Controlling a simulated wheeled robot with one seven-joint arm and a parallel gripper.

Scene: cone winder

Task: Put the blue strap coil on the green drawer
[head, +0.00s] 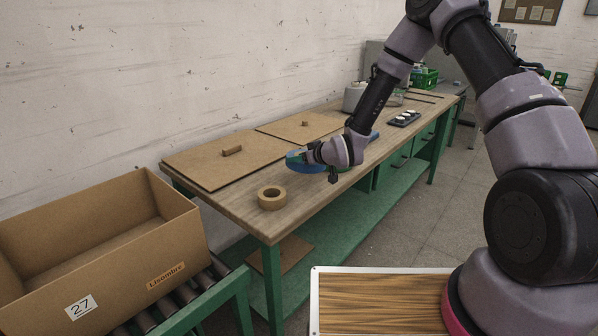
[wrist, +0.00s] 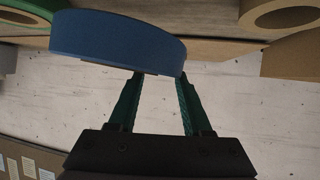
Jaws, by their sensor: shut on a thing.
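The blue strap coil (head: 318,168) is at my gripper (head: 304,156), over the wooden top of the green-legged workbench (head: 245,205). In the wrist view the coil (wrist: 118,42) lies across the fingertips of my gripper (wrist: 160,76), and the fingers are shut on it. The arm's wrist hides part of the coil in the head view. A green curved edge (wrist: 25,20) shows beside it in the wrist view. Green drawer-like fronts (head: 400,156) show under the far part of the bench, partly hidden; I cannot tell which is the drawer.
A brown tape roll (head: 271,197) lies near the bench's front edge. Brown boards (head: 215,165) with small blocks lie along the wall. A dark tray (head: 404,119) with white items sits farther along. A cardboard box (head: 120,265) stands on rollers at left. A green crate (head: 425,79) is at the back.

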